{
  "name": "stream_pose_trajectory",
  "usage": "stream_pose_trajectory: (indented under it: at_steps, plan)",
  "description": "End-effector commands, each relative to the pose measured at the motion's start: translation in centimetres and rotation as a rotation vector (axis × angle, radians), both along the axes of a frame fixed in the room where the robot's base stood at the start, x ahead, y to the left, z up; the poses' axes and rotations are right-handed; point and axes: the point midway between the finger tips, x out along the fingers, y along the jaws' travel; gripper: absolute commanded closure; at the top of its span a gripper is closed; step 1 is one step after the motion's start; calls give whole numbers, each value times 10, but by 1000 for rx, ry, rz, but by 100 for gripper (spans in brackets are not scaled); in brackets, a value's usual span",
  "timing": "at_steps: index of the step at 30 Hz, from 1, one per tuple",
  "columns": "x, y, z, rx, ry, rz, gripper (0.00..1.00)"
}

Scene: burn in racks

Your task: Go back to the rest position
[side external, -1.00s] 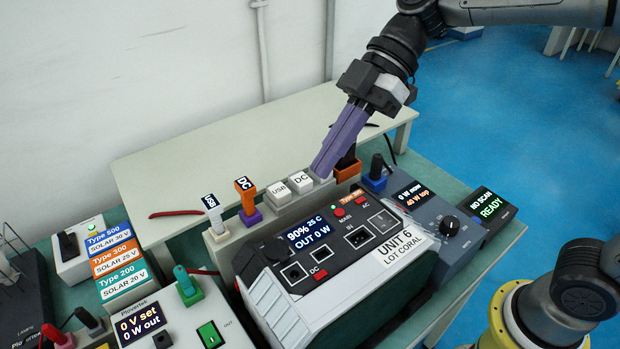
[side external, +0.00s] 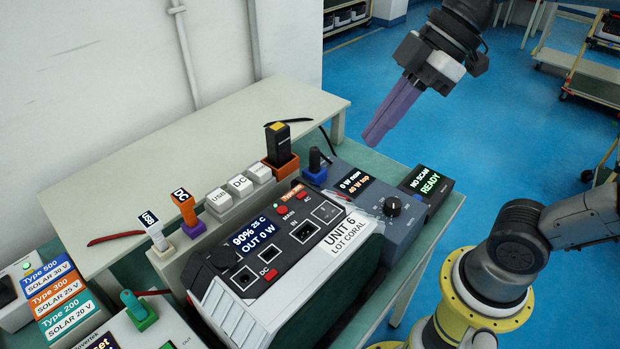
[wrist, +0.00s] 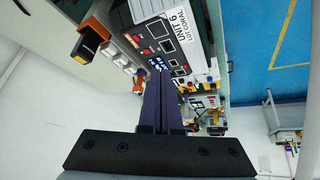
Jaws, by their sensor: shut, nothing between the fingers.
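My gripper (side external: 376,138) has purple fingers that are shut with nothing between them. In the side view it hangs tilted in the air above and behind the right part of the bench, apart from everything. In the wrist view its closed fingers (wrist: 162,85) point toward the bench. The power unit labelled UNIT 6 (side external: 345,238) stands on the bench below and to the left of the gripper. Its screen (side external: 252,236) reads 90%, 25 C, OUT 0 W.
A black plug in an orange holder (side external: 279,146) stands behind the unit, beside white blocks (side external: 240,186) and the USB (side external: 153,228) and DC (side external: 184,207) plugs. A grey meter box (side external: 372,205) and READY display (side external: 427,185) sit at right. Blue floor (side external: 530,130) is open at right.

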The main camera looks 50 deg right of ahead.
Motion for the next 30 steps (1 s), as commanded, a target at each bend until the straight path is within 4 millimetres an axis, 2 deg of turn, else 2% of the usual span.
stream_pose_trajectory:
  at_steps: [1, 6, 9, 12, 18, 30]
  plan:
    - [-15, -16, -9, -25, 5, -111, 100]
    - [-49, -66, -45, -71, 27, -511, 100]
    - [-61, -85, -64, -68, 36, -705, 100]
    - [-65, -97, -78, -54, 54, -847, 100]
    - [-61, -102, -80, 3, 67, -997, 100]
    - [-61, -102, -80, 13, 74, -1011, 100]
